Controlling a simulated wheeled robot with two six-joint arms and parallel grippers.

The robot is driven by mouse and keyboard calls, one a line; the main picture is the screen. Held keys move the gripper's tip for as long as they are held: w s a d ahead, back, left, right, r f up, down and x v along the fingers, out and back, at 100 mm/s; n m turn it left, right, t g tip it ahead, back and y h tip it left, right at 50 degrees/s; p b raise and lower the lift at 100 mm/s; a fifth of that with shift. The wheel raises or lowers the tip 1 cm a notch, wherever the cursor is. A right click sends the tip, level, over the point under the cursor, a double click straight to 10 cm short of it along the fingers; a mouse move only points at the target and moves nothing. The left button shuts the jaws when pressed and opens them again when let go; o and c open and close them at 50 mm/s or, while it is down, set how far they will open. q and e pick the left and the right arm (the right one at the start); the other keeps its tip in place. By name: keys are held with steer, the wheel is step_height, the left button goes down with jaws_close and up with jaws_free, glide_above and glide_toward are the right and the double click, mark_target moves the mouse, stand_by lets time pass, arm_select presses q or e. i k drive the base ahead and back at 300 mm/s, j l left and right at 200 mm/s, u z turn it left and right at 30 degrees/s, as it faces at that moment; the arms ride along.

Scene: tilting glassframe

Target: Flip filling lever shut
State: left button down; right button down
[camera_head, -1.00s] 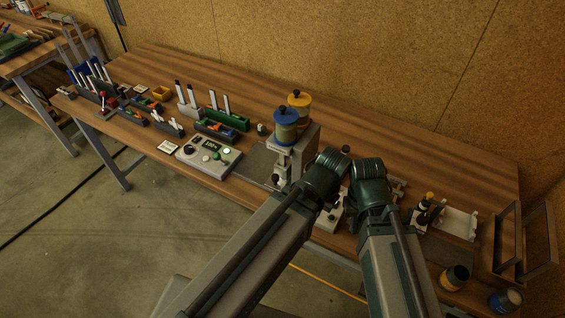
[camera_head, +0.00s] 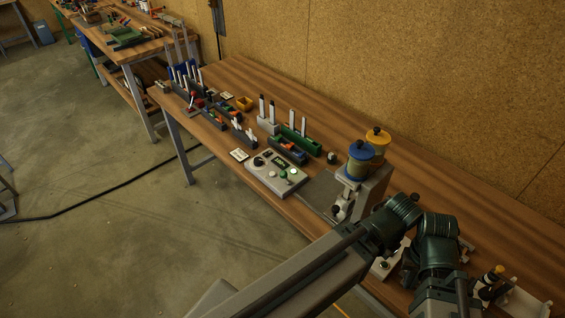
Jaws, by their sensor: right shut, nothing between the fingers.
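The filling station stands right of centre, a grey block (camera_head: 379,190) topped by a blue-lidded jar (camera_head: 360,160) and a yellow-lidded jar (camera_head: 378,143). A pale dispensing part with a dark tip (camera_head: 338,210) is on its front. A small dark knob (camera_head: 415,197) shows just behind my arm's dark joint; I cannot tell whether it is the filling lever. The lever's position is not clear. My right gripper is low at the right, beside the station, shut and empty, its fingers largely hidden among dark arm parts.
A grey control box (camera_head: 277,176) with buttons sits left of the station. Green bins (camera_head: 290,148), white-capped tubes and small trays fill the bench's left part. The bench's back strip is clear.

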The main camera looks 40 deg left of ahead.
mark_target(284, 174)
steer(key=u, duration=1.25)
steer(key=j+u, duration=0.3)
steer(key=i+j+u, duration=0.3)
steer(key=j, duration=0.2)
steer(key=k, duration=0.1)
